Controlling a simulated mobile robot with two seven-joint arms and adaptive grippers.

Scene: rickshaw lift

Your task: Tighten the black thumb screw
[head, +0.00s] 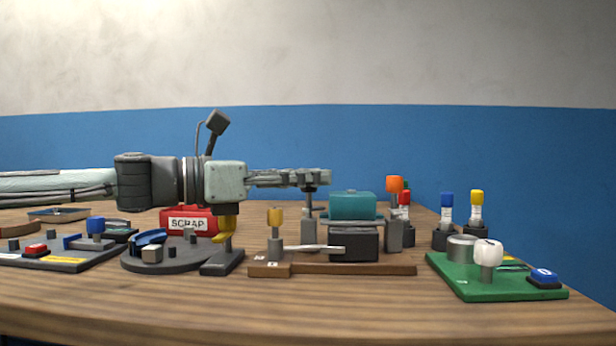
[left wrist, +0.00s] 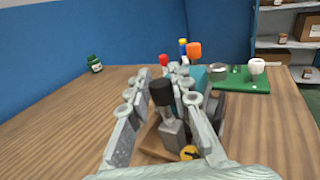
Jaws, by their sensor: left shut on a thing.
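The black thumb screw (head: 309,189) stands upright on a grey post (head: 308,230) on the wooden fixture, left of the teal block (head: 352,205). My left gripper (head: 318,177) comes in level from the left, its fingers at the screw's head and hiding the top of it. In the left wrist view, the screw's black knob (left wrist: 160,92) shows between the fingers of the left gripper (left wrist: 172,85), above its grey post (left wrist: 172,132). The gripper is shut on the screw. My right gripper is in neither view.
The wooden base (head: 345,269) also carries a yellow-topped post (head: 275,218) and a dark block (head: 353,244). An orange knob (head: 394,184) is close on the right. A green board (head: 480,285) lies farther right. A red scrap bin (head: 187,219) stands behind the arm.

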